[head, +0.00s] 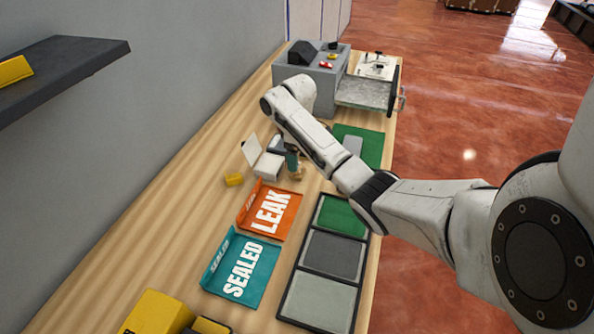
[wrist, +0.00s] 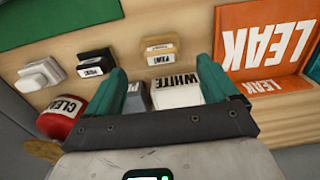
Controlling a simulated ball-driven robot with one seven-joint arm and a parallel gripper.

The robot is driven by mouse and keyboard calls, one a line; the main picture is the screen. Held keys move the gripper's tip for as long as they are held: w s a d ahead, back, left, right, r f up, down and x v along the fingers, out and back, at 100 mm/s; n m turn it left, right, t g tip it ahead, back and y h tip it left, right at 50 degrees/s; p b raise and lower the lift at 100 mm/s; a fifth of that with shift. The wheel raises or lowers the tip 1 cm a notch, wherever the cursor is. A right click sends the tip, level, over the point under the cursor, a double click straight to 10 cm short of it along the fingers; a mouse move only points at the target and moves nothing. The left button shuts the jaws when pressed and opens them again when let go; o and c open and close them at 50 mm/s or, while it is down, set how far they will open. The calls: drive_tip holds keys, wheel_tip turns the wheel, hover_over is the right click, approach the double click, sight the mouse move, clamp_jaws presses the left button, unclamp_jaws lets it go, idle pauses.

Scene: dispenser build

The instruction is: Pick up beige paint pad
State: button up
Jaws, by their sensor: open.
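A beige paint pad (wrist: 162,49), with a white label whose text I cannot read, lies on the wooden bench in the wrist view. My gripper (wrist: 158,70) is open, with its teal fingers on either side of the pad in the picture. The pad is beyond the fingertips, and nothing is held. In the head view my gripper (head: 291,160) hangs low over the bench beside a small tan piece (head: 298,174), which may be the pad. My arm hides part of that area.
A black-topped pad (wrist: 94,62) and a white pad (wrist: 40,73) lie left of the beige one. A box marked WHITE (wrist: 178,92) and a red-and-white container (wrist: 62,112) are close by the fingers. The orange LEAK tray (head: 270,210) and teal SEALED tray (head: 240,268) stand nearby.

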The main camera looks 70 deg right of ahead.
sight(298, 176)
wheel_tip(298, 176, down, 5)
drive_tip(key=shift+s+a+f+p, duration=0.1)
drive_tip(key=shift+p, duration=0.2)
drive_tip(key=c, duration=1.1)
